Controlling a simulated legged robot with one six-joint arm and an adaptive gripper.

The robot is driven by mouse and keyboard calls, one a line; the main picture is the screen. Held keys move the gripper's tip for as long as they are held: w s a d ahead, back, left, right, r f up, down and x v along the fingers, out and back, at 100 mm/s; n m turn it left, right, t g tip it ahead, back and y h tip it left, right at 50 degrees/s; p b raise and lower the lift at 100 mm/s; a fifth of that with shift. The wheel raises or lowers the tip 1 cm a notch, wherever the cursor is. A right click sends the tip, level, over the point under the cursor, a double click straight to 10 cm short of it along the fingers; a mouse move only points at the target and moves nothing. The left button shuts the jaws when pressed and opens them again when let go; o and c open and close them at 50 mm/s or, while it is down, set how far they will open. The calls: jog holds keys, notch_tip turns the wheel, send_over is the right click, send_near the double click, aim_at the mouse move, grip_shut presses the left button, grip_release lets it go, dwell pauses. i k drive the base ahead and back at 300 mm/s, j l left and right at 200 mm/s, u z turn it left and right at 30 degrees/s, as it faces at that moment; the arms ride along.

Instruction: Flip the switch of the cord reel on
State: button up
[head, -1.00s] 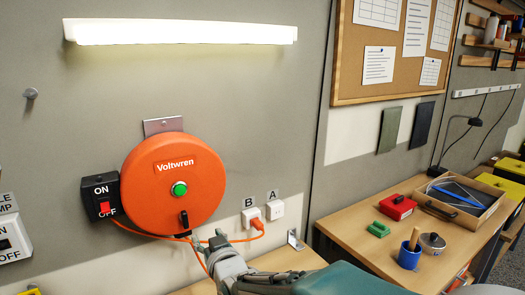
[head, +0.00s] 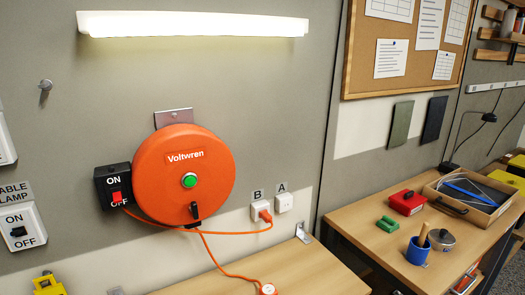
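The cord reel (head: 160,190) is a round orange drum marked Voltwren, hung on the wall left of centre in the head view. It has a green button (head: 189,180) on its face and a black crank handle (head: 194,210) low on the right. The reel's switch box (head: 103,188) is black and sits at its left side, with ON above and OFF below. Its red rocker (head: 117,196) sits just above the OFF label; which way it is tilted is too small to tell. My gripper is out of view.
An orange plug (head: 265,215) sits in wall socket B, beside socket A (head: 284,202). The orange cord (head: 222,267) hangs to the bench below. A separate table lamp switch (head: 20,228) is at the lower left. A wooden bench (head: 345,215) with tools stands right.

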aim_at(117, 197)
jog(key=u, duration=1.5)
jog(key=i+l+u, duration=0.3)
jog(key=i+l, duration=0.2)
jog(key=i, duration=0.15)
